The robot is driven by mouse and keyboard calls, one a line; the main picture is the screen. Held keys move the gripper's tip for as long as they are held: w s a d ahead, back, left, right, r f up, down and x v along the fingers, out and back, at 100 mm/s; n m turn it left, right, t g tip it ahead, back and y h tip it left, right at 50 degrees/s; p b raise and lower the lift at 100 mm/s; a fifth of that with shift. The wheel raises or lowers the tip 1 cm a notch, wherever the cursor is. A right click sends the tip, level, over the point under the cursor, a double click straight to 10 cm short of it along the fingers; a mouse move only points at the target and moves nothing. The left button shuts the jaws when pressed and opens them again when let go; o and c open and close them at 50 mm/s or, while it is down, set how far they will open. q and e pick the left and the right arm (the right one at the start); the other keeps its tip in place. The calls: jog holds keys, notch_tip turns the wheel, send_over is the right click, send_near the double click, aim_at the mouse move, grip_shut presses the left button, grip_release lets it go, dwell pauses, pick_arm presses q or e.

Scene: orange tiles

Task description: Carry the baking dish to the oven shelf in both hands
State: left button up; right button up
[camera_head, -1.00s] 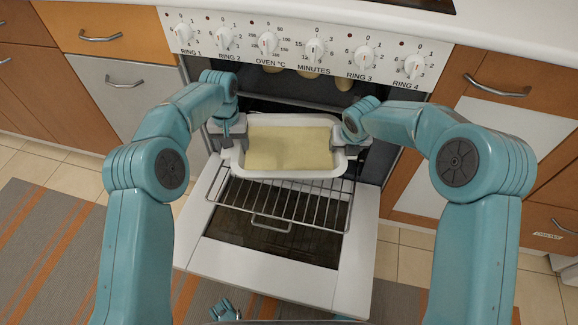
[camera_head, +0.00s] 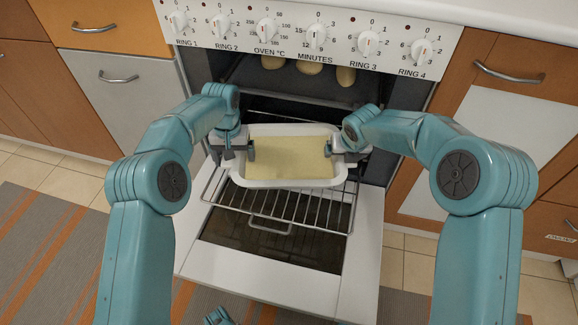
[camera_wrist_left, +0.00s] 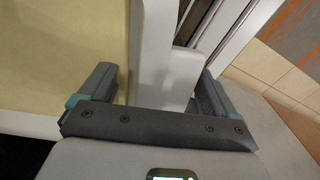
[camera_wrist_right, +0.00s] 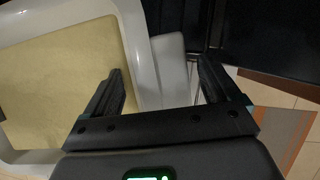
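The white baking dish (camera_head: 290,183), with a flat pale-yellow filling, sits level over the rear part of the pulled-out wire oven shelf (camera_head: 300,212) and appears to rest on it. My left gripper (camera_head: 239,153) is at the dish's left end. In the left wrist view its fingers stand apart on either side of the dish's end wall and handle (camera_wrist_left: 178,75), with gaps. My right gripper (camera_head: 349,152) is at the right end. In the right wrist view its fingers are spread around the other handle (camera_wrist_right: 171,72), with gaps. The dish's underside is hidden.
The oven door (camera_head: 355,270) hangs open below the shelf. Three rounded pale items (camera_head: 309,67) lie inside the oven, higher up. The knob panel (camera_head: 290,32) is above the opening. Cabinets (camera_head: 128,105) flank the oven. The front of the shelf is clear.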

pick_arm(q)
jog(key=shift+a+f, duration=0.1)
jog(key=shift+a, duration=0.05)
pick_arm(e)
jog(key=shift+s+f, duration=0.5)
jog(key=shift+f, duration=0.4)
pick_arm(q)
jog(key=shift+w+r, duration=0.1)
jog(key=shift+r, duration=0.4)
notch_tip(320, 180, up, 7)
jog(key=shift+r, duration=0.1)
pick_arm(e)
jog(key=shift+d+r, duration=0.1)
jog(key=shift+r, duration=0.25)
jog(key=v, duration=0.5)
jog(key=w+v, duration=0.1)
jog(key=v, duration=0.2)
jog(key=shift+r, duration=0.5)
